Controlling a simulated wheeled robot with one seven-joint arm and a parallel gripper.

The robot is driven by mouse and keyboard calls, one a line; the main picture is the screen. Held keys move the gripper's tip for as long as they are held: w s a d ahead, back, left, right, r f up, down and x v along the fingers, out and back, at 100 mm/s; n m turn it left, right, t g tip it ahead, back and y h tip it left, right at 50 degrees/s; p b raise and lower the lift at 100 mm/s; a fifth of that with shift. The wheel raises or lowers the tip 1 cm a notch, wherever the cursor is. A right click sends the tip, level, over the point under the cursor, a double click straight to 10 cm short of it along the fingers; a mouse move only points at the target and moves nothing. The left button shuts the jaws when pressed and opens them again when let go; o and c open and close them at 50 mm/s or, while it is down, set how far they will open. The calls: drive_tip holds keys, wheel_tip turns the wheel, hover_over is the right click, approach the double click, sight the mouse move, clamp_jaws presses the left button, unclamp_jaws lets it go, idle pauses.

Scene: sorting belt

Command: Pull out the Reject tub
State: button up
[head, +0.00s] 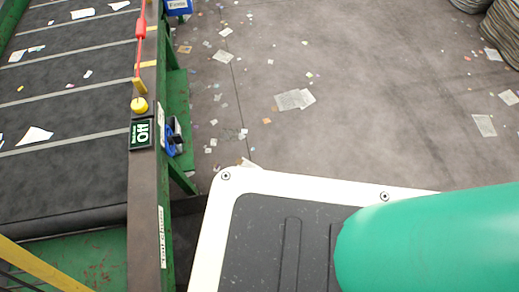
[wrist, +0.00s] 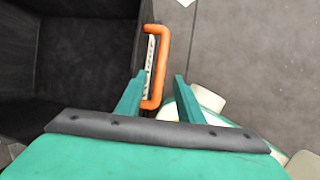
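A dark tub (wrist: 88,55) fills the upper left of the wrist view. An orange handle (wrist: 164,45) is on its right side, next to a white label strip (wrist: 149,60) whose lettering is too small to read, so I cannot tell whether it says Reject. My gripper (wrist: 159,80) is open. Its two green fingers stand one on each side of the handle's lower part as seen from the wrist, with gaps on both sides. I cannot tell how far the fingertips are from the handle in depth. The head view does not show the gripper or this tub.
The belt (head: 70,85) with paper scraps runs along the left of the head view, edged by a frame with an "Off" sign (head: 141,133) and a yellow button (head: 139,105). A blue bin (head: 178,6) stands at the top. The littered floor (head: 350,130) is open; bales (head: 504,28) stand top right.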

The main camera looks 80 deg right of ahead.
drive_tip(key=shift+v, duration=2.15)
drive_tip(key=shift+w+a+r, duration=0.1)
drive_tip(key=shift+w, duration=0.05)
drive_tip(key=w+a+r+m+t+y, duration=0.1)
drive_tip(key=w+a+r+m+t, duration=0.2)
drive_tip(key=r, duration=1.2)
drive_tip(key=w+a+r+m+t+y, duration=0.1)
drive_tip(key=w+a+r+m+t, duration=0.2)
drive_tip(key=a+r+m+t, duration=0.2)
drive_tip(key=w+a+r+m+t+y, duration=0.1)
drive_tip(key=w+a+r+m+t, duration=0.2)
drive_tip(key=a+r+m, duration=0.6)
wheel_tip(320, 180, up, 16)
drive_tip(key=w+m, duration=0.1)
drive_tip(key=m, duration=0.3)
drive_tip(key=shift+a+r+m+t+y, duration=0.15)
drive_tip(key=shift+a+m+t+y, duration=0.15)
drive_tip(key=shift+m+t, duration=0.1)
